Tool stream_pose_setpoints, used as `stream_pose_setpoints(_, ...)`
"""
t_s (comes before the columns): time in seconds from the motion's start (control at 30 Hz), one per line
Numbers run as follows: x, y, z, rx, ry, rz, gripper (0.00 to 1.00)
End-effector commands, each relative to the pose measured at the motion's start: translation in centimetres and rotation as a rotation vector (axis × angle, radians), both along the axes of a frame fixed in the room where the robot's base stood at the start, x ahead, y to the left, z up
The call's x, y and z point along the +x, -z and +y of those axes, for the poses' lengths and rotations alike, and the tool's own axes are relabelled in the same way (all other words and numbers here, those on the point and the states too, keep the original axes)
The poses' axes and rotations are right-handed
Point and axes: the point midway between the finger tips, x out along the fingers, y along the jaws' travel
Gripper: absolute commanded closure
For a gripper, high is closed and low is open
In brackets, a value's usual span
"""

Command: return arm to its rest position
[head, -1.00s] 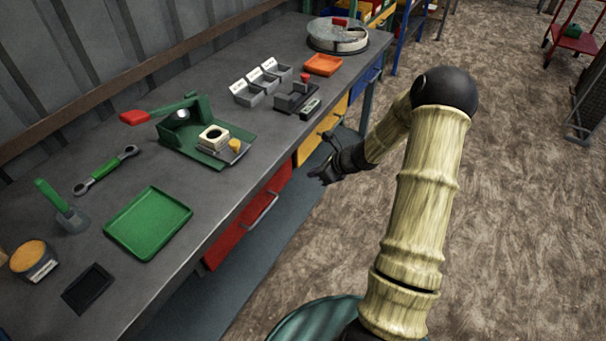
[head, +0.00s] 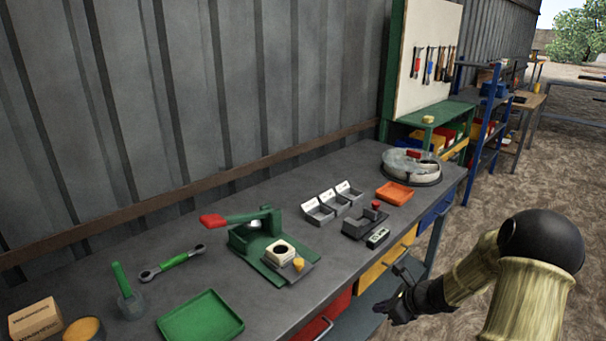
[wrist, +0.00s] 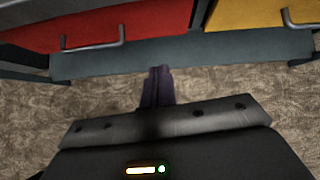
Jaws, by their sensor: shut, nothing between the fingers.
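My gripper (head: 402,305) is shut and empty. In the head view it hangs beside the front edge of the workbench (head: 365,160), near the yellow drawer (head: 385,262) and the red drawer (head: 330,318). My bamboo-like arm bends at a black joint at the lower right. In the wrist view the closed fingers (wrist: 157,88) point toward the bench's lower shelf (wrist: 190,52). The red drawer front and the yellow drawer front show above them.
On the bench are a green press (head: 262,240) with a red handle, a green tray (head: 200,318), a wrench (head: 172,262), small grey bins (head: 333,203), an orange tray (head: 394,193) and a round grey device (head: 411,168). Open floor (head: 535,180) lies right of the bench.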

Motion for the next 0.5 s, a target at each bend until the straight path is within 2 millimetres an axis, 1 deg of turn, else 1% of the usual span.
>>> stream_pose_setpoints(0.03, -0.6, -0.6, 1.2, -0.047, -0.076, -0.008, 1.0)
stream_pose_setpoints(0.07, -1.1, -0.9, 1.8, -0.082, -0.131, -0.015, 1.0)
stream_pose_setpoints(0.17, -3.4, -2.1, 4.2, -0.223, -0.358, -0.043, 1.0)
stream_pose_setpoints(0.2, -4.5, -2.7, 5.1, -0.285, -0.46, -0.057, 1.0)
stream_pose_setpoints(0.3, -7.2, -4.0, 6.9, -0.432, -0.713, -0.095, 1.0)
stream_pose_setpoints(0.5, -12.4, -6.7, 9.2, -0.703, -1.209, -0.191, 1.0)
